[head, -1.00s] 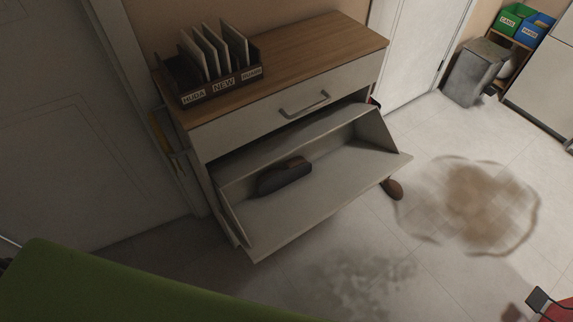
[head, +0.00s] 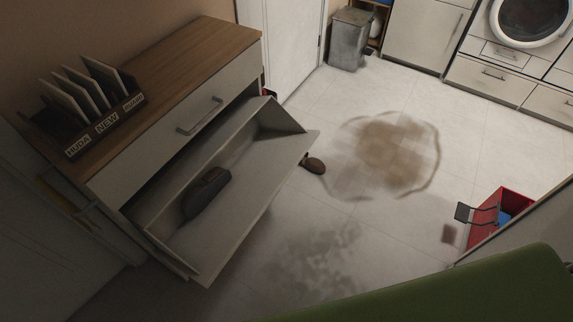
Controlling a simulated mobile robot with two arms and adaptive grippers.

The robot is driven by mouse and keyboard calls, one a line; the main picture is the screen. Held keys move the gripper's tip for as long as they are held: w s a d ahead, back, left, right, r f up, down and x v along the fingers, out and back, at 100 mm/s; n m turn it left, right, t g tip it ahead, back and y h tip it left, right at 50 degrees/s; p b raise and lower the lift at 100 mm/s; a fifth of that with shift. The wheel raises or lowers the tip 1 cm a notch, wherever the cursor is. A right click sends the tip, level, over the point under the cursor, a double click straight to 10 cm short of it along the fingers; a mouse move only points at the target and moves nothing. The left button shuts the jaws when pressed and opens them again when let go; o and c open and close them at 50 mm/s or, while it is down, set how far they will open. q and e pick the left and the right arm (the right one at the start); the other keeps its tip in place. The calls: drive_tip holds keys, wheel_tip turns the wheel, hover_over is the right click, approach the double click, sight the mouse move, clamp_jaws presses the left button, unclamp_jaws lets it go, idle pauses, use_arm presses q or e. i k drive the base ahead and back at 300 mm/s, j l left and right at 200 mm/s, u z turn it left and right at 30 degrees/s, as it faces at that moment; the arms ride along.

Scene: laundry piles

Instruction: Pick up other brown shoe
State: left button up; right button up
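A brown shoe (head: 314,164) lies on the floor just past the right end of the open tilt-out compartment. Part of it is hidden behind the compartment's corner. Another dark brown shoe (head: 207,194) lies inside the open compartment (head: 255,193) of the shoe cabinet. Neither of my grippers shows in the head view.
The cabinet (head: 180,75) has a wooden top with a labelled holder (head: 106,124). A brown stain (head: 385,155) and a grey smudge (head: 315,262) mark the floor. A red crate (head: 487,214) stands at the right. A green surface (head: 470,290) fills the lower right. A grey bin (head: 349,42) stands at the back.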

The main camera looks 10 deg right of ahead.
sight(314, 166)
drive_tip(key=i+l+u, duration=0.1)
drive_tip(key=l, duration=0.25)
drive_tip(key=i+l+u, duration=0.25)
drive_tip(key=i+l, duration=0.15)
drive_tip(key=l, duration=0.35)
drive_tip(key=i+l+u, duration=0.15)
drive_tip(key=l, duration=0.25)
drive_tip(key=i+l+u, duration=0.1)
drive_tip(key=l, duration=0.3)
